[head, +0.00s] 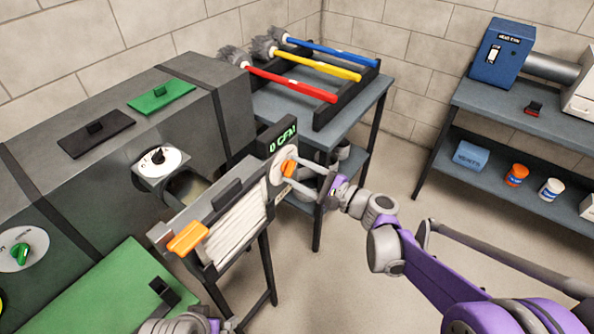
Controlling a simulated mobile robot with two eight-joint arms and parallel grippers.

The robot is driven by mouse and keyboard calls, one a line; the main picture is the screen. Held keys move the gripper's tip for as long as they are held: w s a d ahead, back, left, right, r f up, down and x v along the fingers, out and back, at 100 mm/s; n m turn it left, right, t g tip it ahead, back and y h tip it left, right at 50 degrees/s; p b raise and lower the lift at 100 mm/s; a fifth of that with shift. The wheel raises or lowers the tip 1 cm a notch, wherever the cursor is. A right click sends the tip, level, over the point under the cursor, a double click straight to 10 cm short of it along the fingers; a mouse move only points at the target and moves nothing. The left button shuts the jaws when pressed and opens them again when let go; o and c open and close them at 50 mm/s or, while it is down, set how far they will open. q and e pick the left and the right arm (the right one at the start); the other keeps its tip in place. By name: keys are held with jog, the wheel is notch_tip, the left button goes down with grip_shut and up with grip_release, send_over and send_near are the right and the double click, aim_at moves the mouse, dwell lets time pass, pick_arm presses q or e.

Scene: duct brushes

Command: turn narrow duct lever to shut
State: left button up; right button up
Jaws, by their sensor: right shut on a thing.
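An orange lever (288,169) sits on a round pale dial plate (277,166) at the end of the narrow duct unit, beside a display reading 0 CFM (283,143). My right gripper (293,175) reaches in from the right and is shut on this orange lever. The fingertips partly hide the lever and plate. Part of my left arm shows at the bottom edge, but its fingers do not show.
An orange handle (187,238) sticks out at the unit's near left. A large grey duct (100,110) with dials fills the left, above a green panel (120,295). Brushes with red (290,84), yellow and blue handles lie on a rear table. Open floor (380,170) lies right.

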jog(key=shift+r+n+p, duration=0.1)
jog(key=shift+n+p, duration=1.75)
jog(key=shift+n, duration=6.75)
jog(key=o, duration=1.4)
jog(key=shift+c, duration=0.2)
jog(key=v, duration=1)
jog(key=shift+s+d, duration=0.25)
jog(key=shift+d, duration=0.05)
